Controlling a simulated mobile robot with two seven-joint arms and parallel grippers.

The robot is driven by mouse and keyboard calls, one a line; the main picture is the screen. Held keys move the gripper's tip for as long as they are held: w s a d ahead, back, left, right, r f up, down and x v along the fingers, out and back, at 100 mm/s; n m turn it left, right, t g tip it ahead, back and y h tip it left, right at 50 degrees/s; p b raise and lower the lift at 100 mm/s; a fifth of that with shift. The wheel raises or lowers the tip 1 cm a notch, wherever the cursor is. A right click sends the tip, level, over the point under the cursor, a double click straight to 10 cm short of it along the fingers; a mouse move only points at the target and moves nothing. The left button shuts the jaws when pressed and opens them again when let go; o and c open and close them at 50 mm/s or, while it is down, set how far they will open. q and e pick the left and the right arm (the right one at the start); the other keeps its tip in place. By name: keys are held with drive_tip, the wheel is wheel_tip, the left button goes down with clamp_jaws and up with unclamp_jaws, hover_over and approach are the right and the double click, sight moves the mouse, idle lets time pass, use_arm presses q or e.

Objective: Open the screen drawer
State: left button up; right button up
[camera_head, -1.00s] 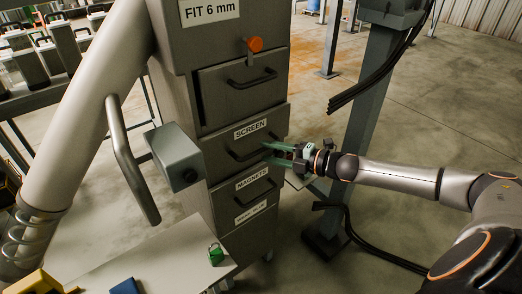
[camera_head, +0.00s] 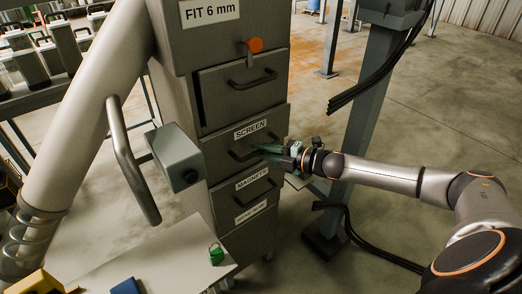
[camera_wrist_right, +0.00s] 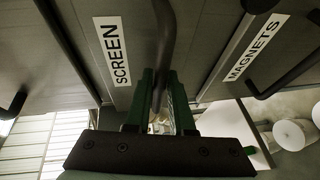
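The screen drawer (camera_head: 220,155) is a dark grey front in the middle of the metal cabinet, with a white SCREEN label (camera_head: 251,128) and a dark bar handle (camera_head: 238,157). It looks shut. My right gripper (camera_head: 262,143) has green fingers and is at the right part of this handle. In the right wrist view, the handle (camera_wrist_right: 165,40) runs toward the narrow space between the two separated fingers (camera_wrist_right: 160,95). The fingers look open around the bar; contact cannot be made out. My left gripper is not in view.
The drawer above (camera_head: 238,90) shows a dark gap at its left edge. The magnets drawer (camera_head: 240,190) is just below. A grey post (camera_head: 362,110) with black cables stands right of the cabinet, close to my right arm. A white table (camera_head: 165,260) holds a green padlock (camera_head: 216,254).

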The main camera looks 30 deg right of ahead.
clamp_jaws()
idle(1.0)
